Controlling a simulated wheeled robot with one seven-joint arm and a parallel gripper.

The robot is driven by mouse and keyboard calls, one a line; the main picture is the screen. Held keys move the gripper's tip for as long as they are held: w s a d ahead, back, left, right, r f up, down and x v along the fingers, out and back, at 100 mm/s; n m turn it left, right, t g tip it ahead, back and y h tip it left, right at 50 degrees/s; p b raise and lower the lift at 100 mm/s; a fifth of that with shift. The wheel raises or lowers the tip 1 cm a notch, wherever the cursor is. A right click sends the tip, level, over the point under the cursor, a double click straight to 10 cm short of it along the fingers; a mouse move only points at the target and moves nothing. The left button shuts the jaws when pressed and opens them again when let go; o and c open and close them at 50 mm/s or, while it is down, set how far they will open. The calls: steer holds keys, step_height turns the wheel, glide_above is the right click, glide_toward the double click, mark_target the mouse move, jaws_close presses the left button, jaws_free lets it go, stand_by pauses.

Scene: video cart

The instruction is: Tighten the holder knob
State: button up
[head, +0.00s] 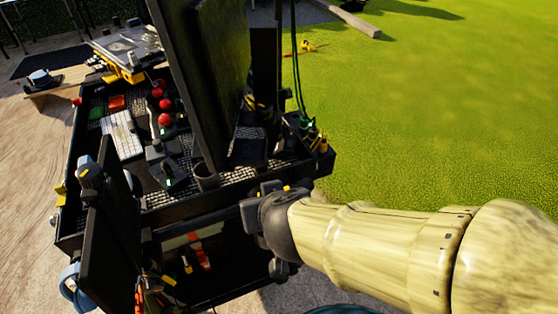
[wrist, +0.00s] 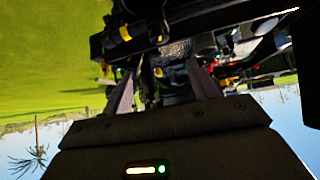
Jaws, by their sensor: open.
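I cannot single out the holder knob for certain in either view. A black cup-shaped holder (head: 206,178) stands on the cart's near top edge, left of my gripper. My gripper (head: 255,208) is at the cart's near right side, just below the top tray's edge. In the wrist view my gripper (wrist: 160,70) has its two fingers spread, with nothing clearly held. Dark cart parts and a small yellow spot show between and beyond the fingers. My wrist hides part of the cart's side in the head view.
The black cart (head: 240,178) carries a tall dark panel (head: 205,80), red balls (head: 164,104) and a grey device (head: 160,165). A lower shelf holds orange items (head: 201,256). Open grass (head: 440,110) lies to the right.

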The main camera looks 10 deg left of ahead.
steer(key=shift+v, duration=1.45)
steer(key=shift+w, duration=0.1)
steer(key=w+d+f+m, duration=0.2)
steer(key=w+d+f, duration=0.2)
steer(key=w+d, duration=0.25)
steer(key=s+d+f+m+g+h, duration=0.1)
steer(key=d+f+g, duration=0.1)
steer(key=d, duration=0.5)
steer(key=s+d+f+m+g+h, duration=0.1)
steer(key=d+f+g+h, duration=0.1)
steer(key=d+f, duration=0.3)
steer(key=d+g, duration=0.1)
steer(key=d, duration=0.2)
steer(key=shift+f+m+g+h, duration=0.3)
steer(key=shift+f, duration=0.05)
steer(key=shift+w, duration=0.1)
